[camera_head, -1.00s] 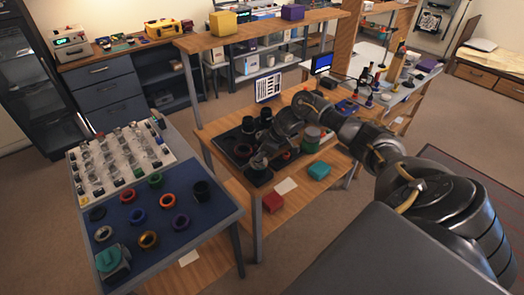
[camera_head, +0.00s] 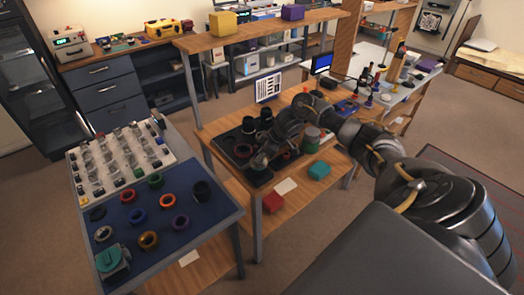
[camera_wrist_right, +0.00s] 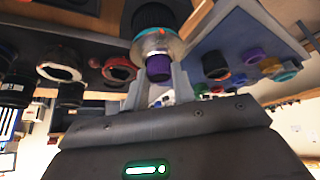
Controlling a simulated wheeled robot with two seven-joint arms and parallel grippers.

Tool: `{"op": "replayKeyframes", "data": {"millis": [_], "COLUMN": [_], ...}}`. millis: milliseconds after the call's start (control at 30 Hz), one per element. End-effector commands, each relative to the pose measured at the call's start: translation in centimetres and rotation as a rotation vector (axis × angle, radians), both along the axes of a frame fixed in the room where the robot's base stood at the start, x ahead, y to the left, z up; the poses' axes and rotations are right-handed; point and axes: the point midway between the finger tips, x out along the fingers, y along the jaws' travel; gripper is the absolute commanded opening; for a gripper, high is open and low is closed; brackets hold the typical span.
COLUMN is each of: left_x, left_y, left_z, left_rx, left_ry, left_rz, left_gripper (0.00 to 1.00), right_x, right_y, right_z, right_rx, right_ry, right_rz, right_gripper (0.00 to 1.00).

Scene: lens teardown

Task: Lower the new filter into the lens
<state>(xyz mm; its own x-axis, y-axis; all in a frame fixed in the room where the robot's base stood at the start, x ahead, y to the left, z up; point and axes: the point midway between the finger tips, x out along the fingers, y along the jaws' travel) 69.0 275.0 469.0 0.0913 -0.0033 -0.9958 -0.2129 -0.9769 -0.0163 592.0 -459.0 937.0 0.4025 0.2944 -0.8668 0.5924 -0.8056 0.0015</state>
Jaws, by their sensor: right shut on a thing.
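My right gripper (camera_head: 259,164) is over the black tray (camera_head: 225,150) on the wooden bench. In the right wrist view its fingers (camera_wrist_right: 159,84) are shut on a small purple-topped piece (camera_wrist_right: 158,68), taken as the new filter. Directly beyond that piece is a silver and teal ring (camera_wrist_right: 158,42) at the mouth of a black ribbed lens barrel (camera_wrist_right: 157,15). I cannot tell whether the piece touches the lens or sits inside it. In the head view my gripper hides the lens and the filter. My left gripper is not in view.
Black cylinders (camera_head: 266,115) stand at the back of the tray. A blue-topped table (camera_head: 215,212) at left holds coloured rings and several small parts.

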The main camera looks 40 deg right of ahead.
Motion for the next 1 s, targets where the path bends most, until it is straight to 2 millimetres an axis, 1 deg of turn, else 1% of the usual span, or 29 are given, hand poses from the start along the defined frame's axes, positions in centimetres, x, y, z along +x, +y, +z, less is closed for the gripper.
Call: {"op": "replayKeyframes", "data": {"millis": [33, 200, 233, 467, 567, 667, 1000], "left_x": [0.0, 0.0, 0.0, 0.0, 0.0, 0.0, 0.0], "left_y": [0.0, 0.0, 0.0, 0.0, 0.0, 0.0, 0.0], "left_z": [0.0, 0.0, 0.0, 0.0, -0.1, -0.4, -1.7], "left_rx": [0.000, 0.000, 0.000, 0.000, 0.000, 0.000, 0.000], "left_ry": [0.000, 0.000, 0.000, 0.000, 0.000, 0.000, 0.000], "left_rz": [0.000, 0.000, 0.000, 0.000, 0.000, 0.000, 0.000], "left_gripper": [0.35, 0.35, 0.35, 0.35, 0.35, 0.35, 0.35], "right_x": [0.0, 0.0, 0.0, 0.0, -0.1, -0.6, -3.3], "right_y": [0.0, 0.0, 0.0, 0.0, -0.2, -0.6, -2.5], "right_z": [0.0, 0.0, 0.0, 0.0, 0.4, 1.4, 7.0], "right_rx": [0.000, 0.000, 0.000, -0.001, -0.001, -0.001, -0.004], "right_ry": [0.000, 0.000, 0.000, -0.001, -0.002, -0.003, -0.004], "right_rz": [0.000, 0.000, 0.000, 0.000, -0.001, 0.001, -0.001], "right_gripper": [0.27, 0.49, 0.51, 0.51, 0.51, 0.51, 0.51]}}
